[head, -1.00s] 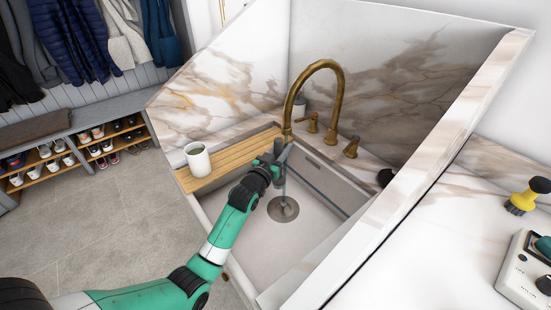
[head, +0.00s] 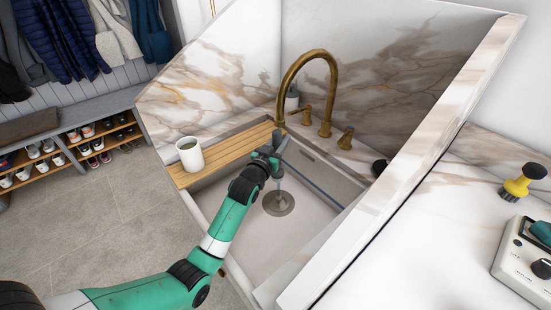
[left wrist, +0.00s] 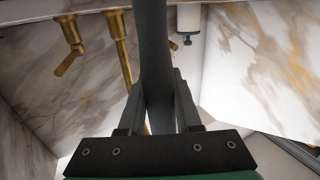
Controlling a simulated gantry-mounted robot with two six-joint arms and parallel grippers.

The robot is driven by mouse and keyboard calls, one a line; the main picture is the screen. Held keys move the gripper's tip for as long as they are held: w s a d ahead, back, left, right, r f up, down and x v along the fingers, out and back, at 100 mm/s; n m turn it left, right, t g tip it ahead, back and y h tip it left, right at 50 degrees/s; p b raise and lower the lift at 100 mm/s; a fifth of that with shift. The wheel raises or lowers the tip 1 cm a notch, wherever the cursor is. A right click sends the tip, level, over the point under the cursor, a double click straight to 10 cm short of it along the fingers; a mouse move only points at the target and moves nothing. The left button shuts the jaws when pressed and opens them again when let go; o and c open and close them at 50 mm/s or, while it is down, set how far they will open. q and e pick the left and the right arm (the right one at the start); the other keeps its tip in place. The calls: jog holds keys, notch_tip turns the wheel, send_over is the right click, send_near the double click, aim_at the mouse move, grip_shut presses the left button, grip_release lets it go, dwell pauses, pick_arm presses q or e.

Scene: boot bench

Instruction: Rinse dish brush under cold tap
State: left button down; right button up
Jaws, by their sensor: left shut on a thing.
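My left gripper (head: 274,157) is over the sink (head: 318,188), just below the end of the brass tap spout (head: 280,112). In the left wrist view its fingers (left wrist: 157,100) are shut on a long dark grey handle (left wrist: 154,45), which seems to be the dish brush's; its brush end is not clear. A thin grey-blue strip (head: 281,178) runs below the gripper towards the drain (head: 278,203); I cannot tell whether it is brush or water. Two brass tap levers (head: 305,114) (head: 346,138) stand behind the sink. My right gripper is not in view.
A wooden board (head: 223,153) spans the sink's left side with a white mug (head: 190,155) on it. Marble walls rise behind and right of the sink. A yellow and black brush (head: 520,184) and a white device (head: 525,255) sit on the right counter.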

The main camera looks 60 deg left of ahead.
pick_arm(q)
jog(key=shift+w+d, duration=0.1)
jog(key=shift+d, duration=0.05)
jog(key=shift+s+d+r+p, duration=0.15)
jog(key=shift+s+p, duration=0.25)
jog(key=shift+p, duration=0.1)
jog(key=shift+s+d+p, duration=0.3)
jog(key=shift+s+p, duration=0.35)
jog(key=shift+s, duration=0.05)
jog(key=p+v, duration=0.2)
jog(key=v, duration=0.1)
jog(key=a+p+v, duration=0.1)
jog(key=v, duration=0.1)
jog(key=shift+s+d, duration=0.15)
jog(key=shift+s, duration=0.45)
jog(key=shift+p, duration=0.3)
